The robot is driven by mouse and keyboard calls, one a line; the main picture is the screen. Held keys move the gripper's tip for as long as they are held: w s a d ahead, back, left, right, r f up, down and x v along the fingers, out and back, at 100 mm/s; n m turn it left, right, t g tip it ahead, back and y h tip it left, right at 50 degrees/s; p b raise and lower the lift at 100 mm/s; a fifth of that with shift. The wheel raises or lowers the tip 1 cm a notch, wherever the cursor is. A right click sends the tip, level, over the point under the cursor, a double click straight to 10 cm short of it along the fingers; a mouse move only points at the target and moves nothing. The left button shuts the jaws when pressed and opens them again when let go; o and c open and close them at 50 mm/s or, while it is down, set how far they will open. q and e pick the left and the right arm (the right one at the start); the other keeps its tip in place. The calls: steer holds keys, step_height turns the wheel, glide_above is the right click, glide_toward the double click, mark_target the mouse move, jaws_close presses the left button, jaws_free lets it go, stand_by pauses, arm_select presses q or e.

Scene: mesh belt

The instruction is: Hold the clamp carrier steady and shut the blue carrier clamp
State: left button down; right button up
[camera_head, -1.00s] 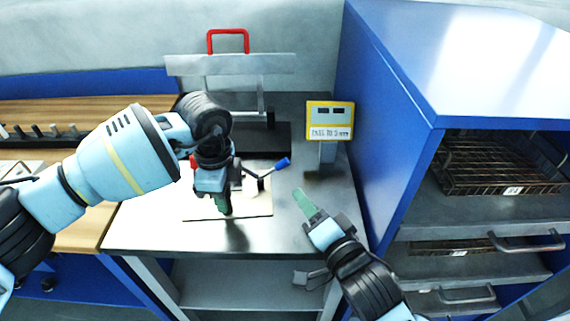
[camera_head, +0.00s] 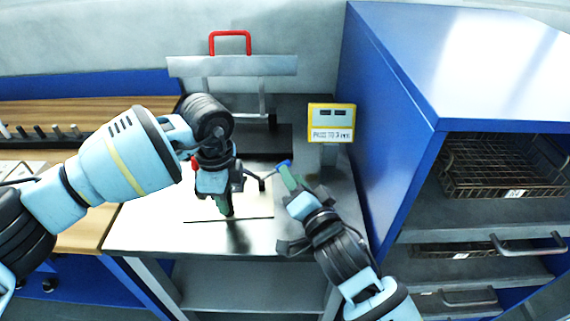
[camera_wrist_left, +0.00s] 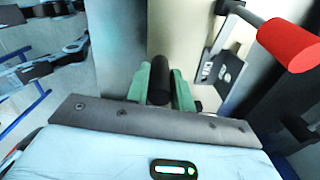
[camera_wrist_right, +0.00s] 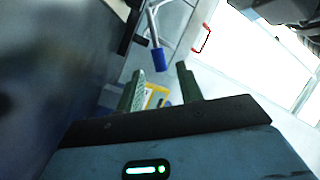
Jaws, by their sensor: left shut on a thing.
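The clamp carrier's pale plate (camera_wrist_left: 185,22) lies on the grey bench, mostly behind my left gripper in the head view. My left gripper (camera_head: 226,208) is shut on the carrier's black post (camera_wrist_left: 159,80), which stands between its green fingers in the left wrist view. The blue carrier clamp handle (camera_head: 283,163) sticks out to the right on a thin rod. It also shows in the right wrist view (camera_wrist_right: 159,59), just beyond the fingertips. My right gripper (camera_head: 288,178) is open and empty, close to the blue handle. A red handle (camera_wrist_left: 290,44) stands near my left gripper.
A yellow display (camera_head: 331,122) stands behind my right gripper. A frame with a red handle (camera_head: 230,35) is at the back. A blue cabinet with wire baskets (camera_head: 505,165) fills the right. The bench front (camera_head: 170,240) is bare.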

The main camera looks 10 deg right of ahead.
steer(key=shift+x, duration=2.7)
jaws_close()
